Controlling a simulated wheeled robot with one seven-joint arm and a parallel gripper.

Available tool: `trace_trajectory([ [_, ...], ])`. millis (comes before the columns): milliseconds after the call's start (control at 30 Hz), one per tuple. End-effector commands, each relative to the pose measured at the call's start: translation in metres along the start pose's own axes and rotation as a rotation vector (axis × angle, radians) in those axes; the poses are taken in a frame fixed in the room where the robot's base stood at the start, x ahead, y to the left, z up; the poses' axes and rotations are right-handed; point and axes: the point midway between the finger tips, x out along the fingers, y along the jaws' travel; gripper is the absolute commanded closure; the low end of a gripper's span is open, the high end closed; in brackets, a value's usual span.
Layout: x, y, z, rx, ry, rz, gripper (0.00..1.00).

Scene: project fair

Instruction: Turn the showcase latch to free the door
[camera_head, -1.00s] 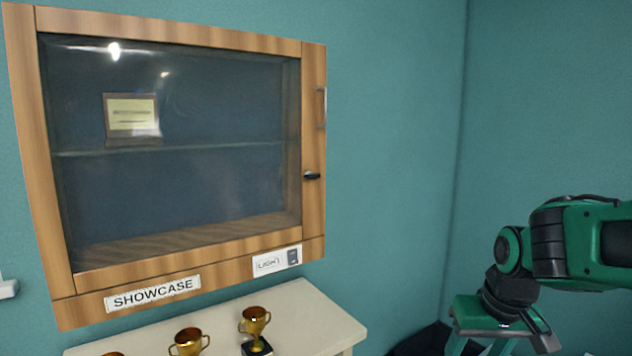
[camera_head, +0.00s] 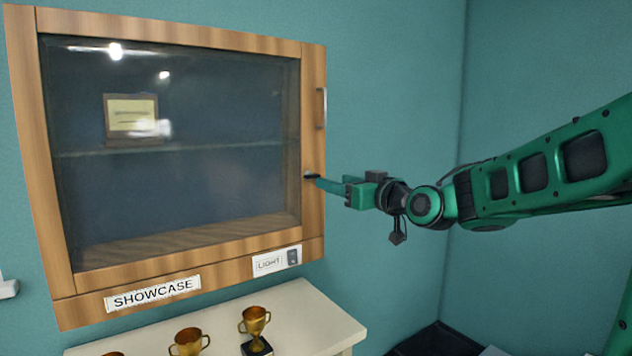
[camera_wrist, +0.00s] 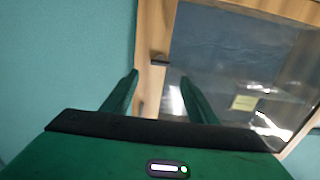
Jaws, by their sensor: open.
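The showcase (camera_head: 175,264) is a wooden wall cabinet with a closed glass door. Its latch (camera_head: 310,176) is a small dark lever on the right side of the door frame, lying about level. In the wrist view the latch (camera_wrist: 160,63) shows ahead, between the lines of the two fingers. My gripper (camera_head: 326,184) reaches in from the right, its fingertips close to the latch; touching or apart I cannot tell. In the wrist view my gripper (camera_wrist: 158,82) has its two green fingers spread apart with nothing between them.
A metal door handle (camera_head: 322,108) is above the latch. A light switch (camera_head: 292,257) sits below, beside a LIGHT label. A pale table (camera_head: 318,318) with gold trophies (camera_head: 254,322) stands beneath the showcase. The wall to the right is bare.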

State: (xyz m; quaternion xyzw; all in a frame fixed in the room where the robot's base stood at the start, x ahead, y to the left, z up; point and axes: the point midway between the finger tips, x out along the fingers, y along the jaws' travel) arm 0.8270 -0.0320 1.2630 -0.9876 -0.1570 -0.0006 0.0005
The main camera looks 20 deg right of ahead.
Motion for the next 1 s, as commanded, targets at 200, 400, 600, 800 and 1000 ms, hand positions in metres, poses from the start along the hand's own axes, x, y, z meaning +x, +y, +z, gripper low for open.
trace_trajectory([
  [200, 0.040, 0.000, 0.001, 0.000, -0.001, -0.001, 0.47],
  [400, 0.070, 0.000, 0.001, 0.000, -0.002, 0.000, 0.47],
  [600, 0.086, 0.000, 0.001, -0.001, -0.002, 0.000, 0.47],
  [800, 0.089, 0.000, 0.001, 0.000, -0.002, 0.001, 0.47],
  [1000, 0.089, 0.000, 0.001, 0.000, -0.002, 0.001, 0.61],
])
